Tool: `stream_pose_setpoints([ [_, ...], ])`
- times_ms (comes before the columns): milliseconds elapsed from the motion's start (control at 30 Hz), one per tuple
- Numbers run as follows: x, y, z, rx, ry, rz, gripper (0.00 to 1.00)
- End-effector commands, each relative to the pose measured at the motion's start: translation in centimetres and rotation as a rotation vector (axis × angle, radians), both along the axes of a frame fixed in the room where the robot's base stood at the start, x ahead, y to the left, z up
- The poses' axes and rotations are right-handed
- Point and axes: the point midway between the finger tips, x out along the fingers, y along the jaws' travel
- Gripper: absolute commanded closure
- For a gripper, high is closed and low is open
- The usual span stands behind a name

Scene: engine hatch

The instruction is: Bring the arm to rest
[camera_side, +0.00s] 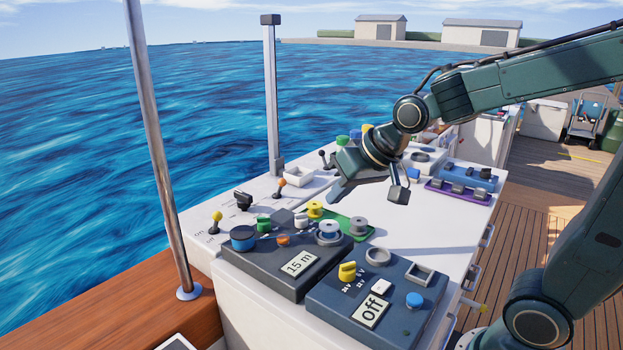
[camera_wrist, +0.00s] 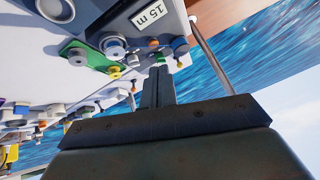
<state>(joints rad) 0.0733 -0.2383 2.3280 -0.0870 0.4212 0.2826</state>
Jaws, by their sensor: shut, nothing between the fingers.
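My gripper (camera_side: 336,199) hangs from the end of my green arm, above the back part of the white console (camera_side: 430,220), pointing down and to the left. In the wrist view its two dark fingers (camera_wrist: 158,86) lie together, shut, with nothing between them. It appears apart from the controls below. The exact gap between the fingertips and the console is hard to tell.
A green tray (camera_side: 356,229) with spools and knobs is near the gripper. Levers (camera_side: 216,221) stand at the console's left. A blue block and purple tray (camera_side: 438,187) lie behind. A metal pole (camera_side: 160,150) and grey post (camera_side: 272,100) rise at left.

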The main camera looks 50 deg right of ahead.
Motion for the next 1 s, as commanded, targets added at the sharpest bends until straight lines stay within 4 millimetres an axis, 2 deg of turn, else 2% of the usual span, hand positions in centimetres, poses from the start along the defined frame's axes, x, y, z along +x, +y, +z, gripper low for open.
stream_pose_setpoints([
  [267,-6.9,0.4,1.5,-0.09,0.048,0.099,1.0],
  [500,-12.6,0.5,1.7,-0.154,0.095,0.179,1.0],
  [600,-14.5,0.5,1.5,-0.172,0.112,0.206,1.0],
  [800,-16.5,0.4,1.3,-0.192,0.131,0.236,1.0],
  [1000,-16.8,0.4,1.2,-0.194,0.136,0.242,1.0],
])
